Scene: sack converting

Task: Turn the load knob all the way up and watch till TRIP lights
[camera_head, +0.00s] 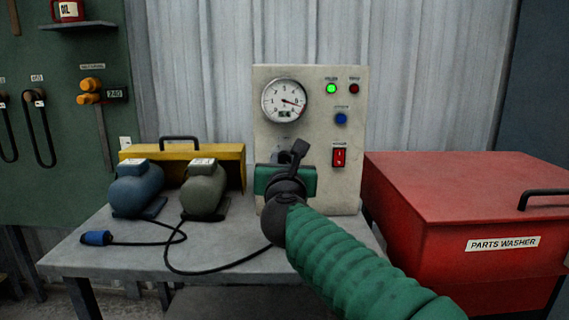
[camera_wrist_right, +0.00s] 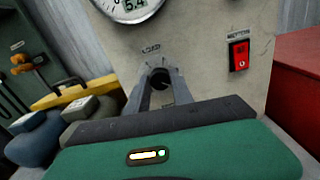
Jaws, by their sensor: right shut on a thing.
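The test panel (camera_head: 312,105) stands upright at the back of the bench, with a round gauge (camera_head: 285,100) at its upper left. The gauge needle points right and slightly down; its small display reads about 5.4 in the wrist view (camera_wrist_right: 134,4). A green lamp (camera_head: 331,88) is lit. The lamp to its right (camera_head: 354,88) looks dark red and unlit; its label is too small to read. My right gripper (camera_head: 286,156) is shut on the dark load knob (camera_wrist_right: 159,77), under the LOAD label. The gripper hides most of the knob in the head view. My left gripper is out of view.
A blue button (camera_head: 341,118) and a red motor switch (camera_head: 338,157) sit right of the knob. Blue and olive motors (camera_head: 204,190) with a cable stand on the grey bench (camera_head: 235,250), before a yellow case (camera_head: 232,160). A red parts washer (camera_head: 465,190) stands close at right.

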